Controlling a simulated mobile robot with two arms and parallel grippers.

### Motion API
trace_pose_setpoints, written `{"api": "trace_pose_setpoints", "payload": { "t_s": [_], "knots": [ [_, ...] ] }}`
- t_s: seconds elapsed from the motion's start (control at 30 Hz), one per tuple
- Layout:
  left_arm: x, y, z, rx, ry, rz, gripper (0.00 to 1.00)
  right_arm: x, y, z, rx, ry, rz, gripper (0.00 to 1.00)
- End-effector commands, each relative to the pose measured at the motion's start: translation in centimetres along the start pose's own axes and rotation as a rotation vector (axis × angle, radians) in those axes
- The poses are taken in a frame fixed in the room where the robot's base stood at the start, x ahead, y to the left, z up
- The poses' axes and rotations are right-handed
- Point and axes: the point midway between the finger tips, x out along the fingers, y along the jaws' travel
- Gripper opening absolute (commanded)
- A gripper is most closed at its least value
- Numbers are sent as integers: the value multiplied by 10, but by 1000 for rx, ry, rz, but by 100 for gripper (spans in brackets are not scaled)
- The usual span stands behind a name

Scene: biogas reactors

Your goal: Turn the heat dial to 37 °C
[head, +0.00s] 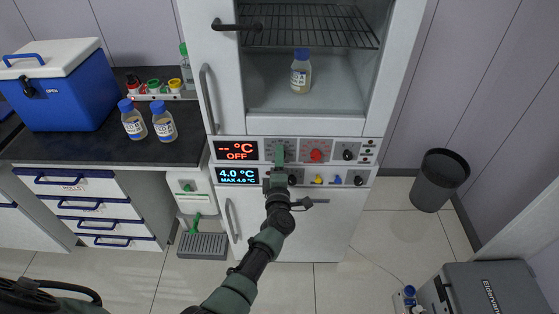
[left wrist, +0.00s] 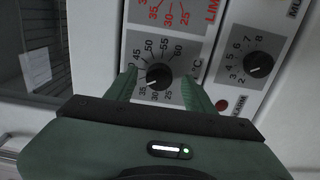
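The heat dial (left wrist: 158,76) is a black round knob on a grey plate with a scale from 25 to 60 and °C. Its small white mark points to the lower left, near 35. My left gripper (left wrist: 159,82) is open, with one green finger on each side of the knob and a visible gap to it. In the head view my left gripper (head: 278,160) covers most of this dial on the upper control strip. The red display (head: 237,150) reads "-- °C OFF". My right gripper is not in view.
Beside the heat dial are the red limit dial (head: 315,155) and a black dial (head: 348,155). The blue display (head: 237,175) reads 4.0 °C. A bottle (head: 300,78) stands inside the upper cabinet. A door handle (head: 208,98) juts out at the left.

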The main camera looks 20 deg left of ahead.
Motion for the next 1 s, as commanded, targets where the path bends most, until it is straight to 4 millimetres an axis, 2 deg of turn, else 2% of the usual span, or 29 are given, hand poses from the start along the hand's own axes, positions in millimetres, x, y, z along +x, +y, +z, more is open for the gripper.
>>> {"api": "trace_pose_setpoints", "payload": {
  "t_s": [0.27, 0.5, 0.7, 1.0],
  "knots": [
    [-7, 2, 0, -1, 1, 0, 54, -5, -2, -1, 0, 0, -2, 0],
    [-48, 2, 0, 0, 0, -3, 54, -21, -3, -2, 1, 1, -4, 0],
    [-73, 1, 0, 0, -1, -1, 54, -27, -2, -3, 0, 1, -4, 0],
    [-78, 0, 0, 0, 0, 0, 54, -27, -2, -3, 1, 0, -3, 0]
  ]
}}
